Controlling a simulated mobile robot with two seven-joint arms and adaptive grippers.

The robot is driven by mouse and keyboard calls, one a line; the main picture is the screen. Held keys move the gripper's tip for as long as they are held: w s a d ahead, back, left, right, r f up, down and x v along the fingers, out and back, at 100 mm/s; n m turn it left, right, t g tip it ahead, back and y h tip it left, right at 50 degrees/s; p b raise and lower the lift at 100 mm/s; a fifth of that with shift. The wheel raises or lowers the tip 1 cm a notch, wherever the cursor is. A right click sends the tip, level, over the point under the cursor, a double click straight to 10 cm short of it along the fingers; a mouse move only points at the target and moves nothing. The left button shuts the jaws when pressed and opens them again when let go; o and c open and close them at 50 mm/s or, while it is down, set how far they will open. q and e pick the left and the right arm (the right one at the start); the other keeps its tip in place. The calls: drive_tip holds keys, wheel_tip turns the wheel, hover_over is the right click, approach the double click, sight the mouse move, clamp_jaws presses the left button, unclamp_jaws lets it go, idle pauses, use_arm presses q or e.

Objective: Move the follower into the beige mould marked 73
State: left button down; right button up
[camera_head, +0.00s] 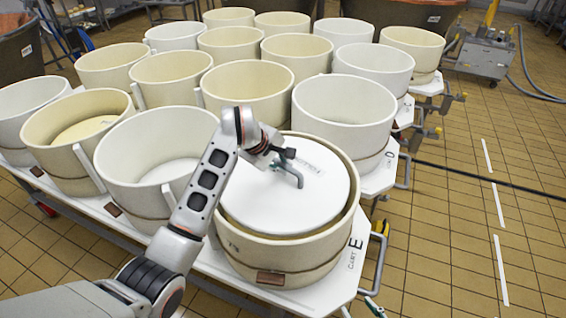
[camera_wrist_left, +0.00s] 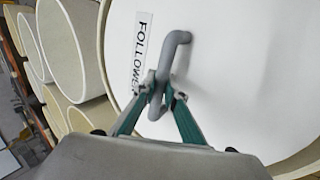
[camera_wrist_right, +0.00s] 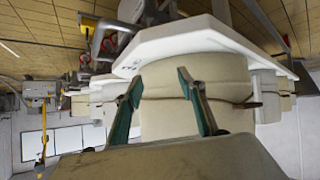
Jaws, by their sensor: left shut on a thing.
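The follower (camera_head: 285,205) is a white disc with a grey bent handle and a FOLLOWER label. It sits within the rim of the beige mould marked 73 (camera_head: 285,255), at the front of the cart; I cannot tell whether it rests there or is still held up. My left gripper (camera_head: 282,160) is shut on the handle. The left wrist view shows its fingers (camera_wrist_left: 158,92) around the handle, with the follower's face (camera_wrist_left: 235,90) filling the right side. My right gripper (camera_wrist_right: 160,78) is open and empty; it is out of the head view.
Several white and beige moulds stand close together on carts behind and to the left. The nearest is a white mould (camera_head: 150,165). The cart marked E (camera_head: 345,262) has a yellow-handled bracket at its right. Tiled floor (camera_head: 450,220) at right is mostly clear, crossed by a black cable.

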sight(283, 176)
use_arm(q)
drive_tip(key=shift+d+f+b, duration=0.1)
drive_tip(key=shift+f+b, duration=1.2)
drive_tip(key=shift+f, duration=0.9)
drive_tip(key=shift+f+b, duration=0.9)
drive_tip(key=shift+f, duration=0.6)
drive_tip(key=shift+w+f+b, duration=0.1)
drive_tip(key=shift+f+b, duration=0.2)
drive_tip(key=shift+f, duration=0.25)
drive_tip(key=shift+f, duration=0.15)
drive_tip(key=shift+f, duration=0.25)
